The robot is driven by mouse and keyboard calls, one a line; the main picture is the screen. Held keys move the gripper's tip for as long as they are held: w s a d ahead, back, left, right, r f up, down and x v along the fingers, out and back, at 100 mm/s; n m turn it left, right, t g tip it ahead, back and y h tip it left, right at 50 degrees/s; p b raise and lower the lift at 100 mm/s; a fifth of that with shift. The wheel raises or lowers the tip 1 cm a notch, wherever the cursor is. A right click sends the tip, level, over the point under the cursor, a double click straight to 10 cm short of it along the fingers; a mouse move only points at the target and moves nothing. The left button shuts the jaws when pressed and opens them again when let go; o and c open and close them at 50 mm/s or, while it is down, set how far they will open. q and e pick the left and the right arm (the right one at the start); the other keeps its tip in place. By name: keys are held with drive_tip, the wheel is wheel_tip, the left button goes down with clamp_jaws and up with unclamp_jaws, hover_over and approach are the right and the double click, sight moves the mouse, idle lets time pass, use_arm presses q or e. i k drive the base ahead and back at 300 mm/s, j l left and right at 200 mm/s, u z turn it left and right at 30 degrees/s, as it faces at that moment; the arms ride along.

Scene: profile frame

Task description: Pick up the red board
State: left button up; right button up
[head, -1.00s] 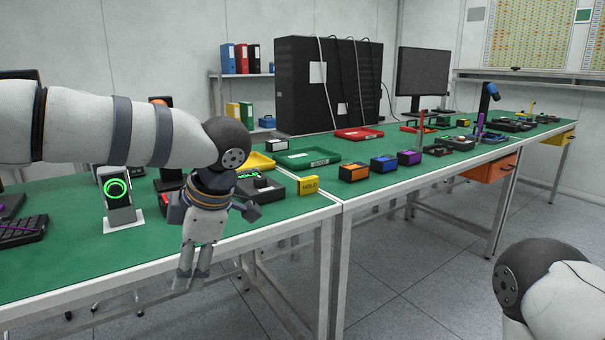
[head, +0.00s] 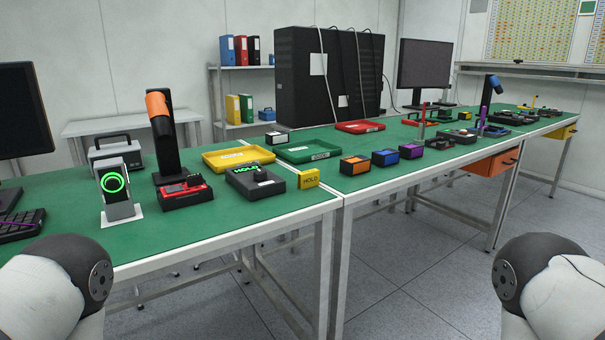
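A small red board (head: 183,188) with dark parts on its top lies on a black base (head: 187,201) on the green bench, left of centre in the head view. A black stand with an orange-topped head (head: 160,104) rises right behind it. Neither gripper shows in the view. Only a rounded joint of my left arm shows at the bottom left, and one of my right arm at the bottom right, both in front of the bench edge.
A black unit with a green display (head: 255,181) and a yellow HOLD block (head: 308,178) stand to the right. A device with a green ring (head: 115,190) stands to the left. Yellow (head: 238,157), green (head: 308,155) and red (head: 360,127) trays lie behind. The front bench strip is clear.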

sight(194, 183)
drive_tip(key=i+l+u, duration=0.4)
drive_tip(key=i, duration=0.2)
drive_tip(key=i+l+u, duration=0.35)
drive_tip(key=i, duration=0.2)
drive_tip(key=i+l+u, duration=0.4)
drive_tip(key=l, duration=0.25)
drive_tip(key=i, duration=0.1)
